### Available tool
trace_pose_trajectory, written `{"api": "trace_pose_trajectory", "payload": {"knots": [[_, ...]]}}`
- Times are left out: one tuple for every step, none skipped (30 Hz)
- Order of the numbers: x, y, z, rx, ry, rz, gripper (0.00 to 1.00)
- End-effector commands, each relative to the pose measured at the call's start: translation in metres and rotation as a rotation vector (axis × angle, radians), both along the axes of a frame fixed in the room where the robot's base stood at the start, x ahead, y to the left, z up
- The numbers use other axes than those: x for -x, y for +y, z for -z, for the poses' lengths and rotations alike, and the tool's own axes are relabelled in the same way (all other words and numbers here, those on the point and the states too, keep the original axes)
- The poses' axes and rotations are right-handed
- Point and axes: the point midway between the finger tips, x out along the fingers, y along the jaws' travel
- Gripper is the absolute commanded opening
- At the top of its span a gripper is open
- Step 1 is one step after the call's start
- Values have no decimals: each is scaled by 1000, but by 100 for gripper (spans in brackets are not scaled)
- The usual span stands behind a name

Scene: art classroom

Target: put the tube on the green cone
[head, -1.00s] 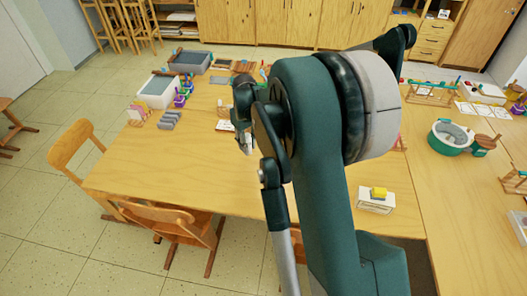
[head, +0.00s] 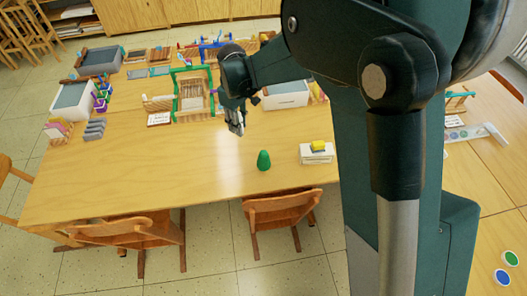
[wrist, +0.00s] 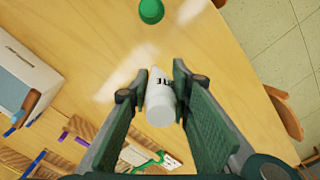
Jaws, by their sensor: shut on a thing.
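The green cone (head: 264,160) stands upright on the wooden table (head: 150,165), in front of my gripper and a little to its right in the head view. It also shows at the top of the wrist view (wrist: 151,11). My gripper (head: 235,120) is above the table. In the wrist view its fingers are shut on a white tube (wrist: 160,100) with dark lettering. The tube is apart from the cone. In the head view the tube is too small to make out clearly.
A green-framed wooden loom (head: 192,95) and a white bin (head: 286,95) stand behind. Grey blocks (head: 94,130) lie at left. The table's front middle is clear.

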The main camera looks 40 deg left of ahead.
Motion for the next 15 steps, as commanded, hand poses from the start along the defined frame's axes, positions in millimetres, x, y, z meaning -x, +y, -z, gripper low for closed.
{"api": "trace_pose_trajectory", "payload": {"knots": [[-6,-18,-7,0,0,6,8],[-8,-26,-9,0,0,7,8],[-11,-36,-12,0,1,8,8],[-13,-44,-14,0,1,8,8],[-15,-51,-16,0,1,9,8],[-17,-60,-18,0,1,10,8],[-18,-66,-20,0,1,11,8],[-19,-72,-21,0,1,11,8],[-21,-79,-23,0,1,11,8],[-21,-83,-24,0,1,11,8],[-22,-86,-25,0,1,12,8],[-22,-91,-26,0,1,12,8],[-23,-93,-26,0,1,12,8],[-23,-95,-27,0,2,12,8],[-24,-98,-27,0,2,13,8]]}}
